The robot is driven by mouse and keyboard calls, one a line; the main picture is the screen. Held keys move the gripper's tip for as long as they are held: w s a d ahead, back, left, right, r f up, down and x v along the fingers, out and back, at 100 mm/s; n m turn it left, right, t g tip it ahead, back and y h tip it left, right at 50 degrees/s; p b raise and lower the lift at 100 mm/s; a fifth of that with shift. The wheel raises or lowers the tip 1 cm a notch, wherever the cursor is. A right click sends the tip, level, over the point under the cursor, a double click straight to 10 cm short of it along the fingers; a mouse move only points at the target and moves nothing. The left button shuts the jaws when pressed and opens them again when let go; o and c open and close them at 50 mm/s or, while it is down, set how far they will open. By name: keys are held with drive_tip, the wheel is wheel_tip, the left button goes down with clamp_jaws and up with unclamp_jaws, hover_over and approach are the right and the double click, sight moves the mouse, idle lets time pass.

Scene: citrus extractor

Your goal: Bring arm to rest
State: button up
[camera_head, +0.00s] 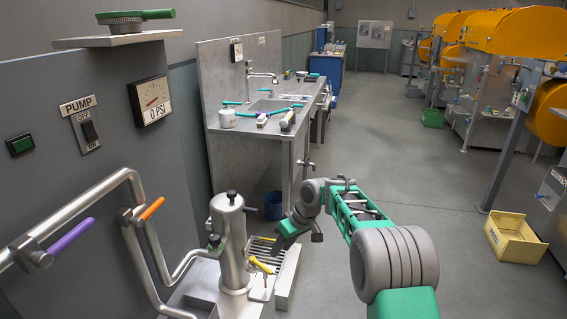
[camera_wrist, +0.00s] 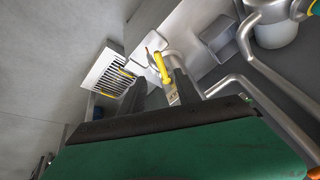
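My arm (camera_head: 395,252) reaches forward from the lower right, bends at the elbow and comes down over the metal drain grate. My gripper (camera_head: 278,247) points down and left, to the right of the steel cylinder (camera_head: 233,245). In the wrist view my gripper (camera_wrist: 158,84) shows two dark fingers spread apart, with nothing visibly held between them. A yellow handle (camera_wrist: 161,67) shows beyond the fingers. In the head view the yellow handle (camera_head: 260,265) is low beside the cylinder; I cannot tell its exact distance from the fingertips.
Pipes with a purple handle (camera_head: 70,236) and an orange handle (camera_head: 152,208) run along the left wall. A pump switch (camera_head: 89,131) and gauge (camera_head: 150,100) are above. A sink counter (camera_head: 290,130) stands behind. A yellow crate (camera_head: 515,238) lies right; the middle floor is clear.

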drive_tip(key=s+d+r+m+t+h+p, duration=0.1)
drive_tip(key=s+d+r+m+p, duration=0.2)
drive_tip(key=s+r, duration=0.5)
drive_tip(key=s+d+r+m+h+p, duration=0.1)
drive_tip(key=s+d+r+p, duration=0.2)
drive_tip(key=s+d+r, duration=0.55)
drive_tip(key=s+d+r+m+h+p, duration=0.1)
drive_tip(key=s+d+m+p, duration=0.1)
drive_tip(key=s, duration=0.6)
drive_tip(key=s+d+r+m+h+p, duration=0.1)
drive_tip(key=s+d+m+p, duration=0.1)
drive_tip(key=s, duration=0.5)
drive_tip(key=shift+s+d+r+m+t+h, duration=0.3)
drive_tip(key=shift+s+d, duration=0.1)
drive_tip(key=shift+d, duration=0.05)
